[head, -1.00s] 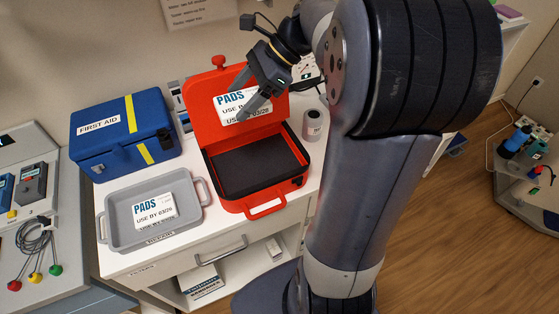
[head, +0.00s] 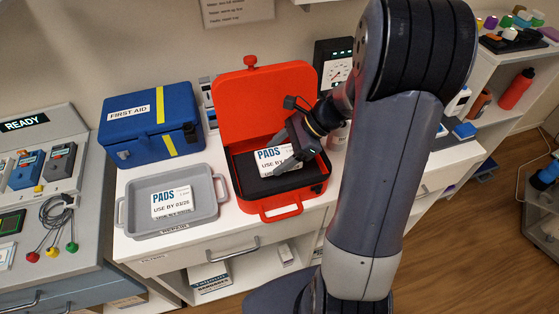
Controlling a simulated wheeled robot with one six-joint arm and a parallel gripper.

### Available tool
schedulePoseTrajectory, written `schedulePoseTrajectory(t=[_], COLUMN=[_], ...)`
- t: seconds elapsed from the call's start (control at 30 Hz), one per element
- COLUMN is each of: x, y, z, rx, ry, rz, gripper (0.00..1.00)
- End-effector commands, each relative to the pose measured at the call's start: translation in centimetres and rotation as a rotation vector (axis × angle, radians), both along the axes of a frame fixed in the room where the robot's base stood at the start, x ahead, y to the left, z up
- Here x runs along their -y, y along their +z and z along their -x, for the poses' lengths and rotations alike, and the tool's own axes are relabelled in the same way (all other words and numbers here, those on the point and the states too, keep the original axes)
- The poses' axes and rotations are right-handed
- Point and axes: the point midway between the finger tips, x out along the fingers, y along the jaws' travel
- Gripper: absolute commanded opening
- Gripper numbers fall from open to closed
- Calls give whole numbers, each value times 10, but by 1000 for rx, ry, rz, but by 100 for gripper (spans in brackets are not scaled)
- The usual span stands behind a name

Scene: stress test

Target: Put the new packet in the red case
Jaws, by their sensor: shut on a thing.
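The red case (head: 238,112) stands open on the white cabinet top, its lid tilted back and a dark liner inside. My gripper (head: 287,150) is shut on a white PADS packet (head: 270,158). The packet is inside the case's outline, over the dark liner; whether it touches the liner I cannot tell. The fingers hide its right part, and its date is not readable now. A second white PADS packet (head: 172,203) lies in the grey tray (head: 130,215) left of the case, marked with a USE BY date.
A closed blue FIRST AID box (head: 150,125) stands behind the tray. A grey canister (head: 338,135) is partly hidden behind my gripper and arm. A console with coloured leads (head: 58,228) is at the left. Shelves with bottles (head: 516,88) are at the right.

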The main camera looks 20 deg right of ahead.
Motion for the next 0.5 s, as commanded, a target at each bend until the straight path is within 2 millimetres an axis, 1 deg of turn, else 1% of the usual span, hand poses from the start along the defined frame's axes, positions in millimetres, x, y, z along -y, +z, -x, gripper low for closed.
schedulePoseTrajectory(t=[0.2, 0.27, 0.5], x=[0, 0, 0], y=[-29, -33, -33], z=[0, 0, 0], rx=[-5, -2, -1], ry=[-1, -1, -1], rz=[-2, 0, 1], gripper=[39, 39, 39])
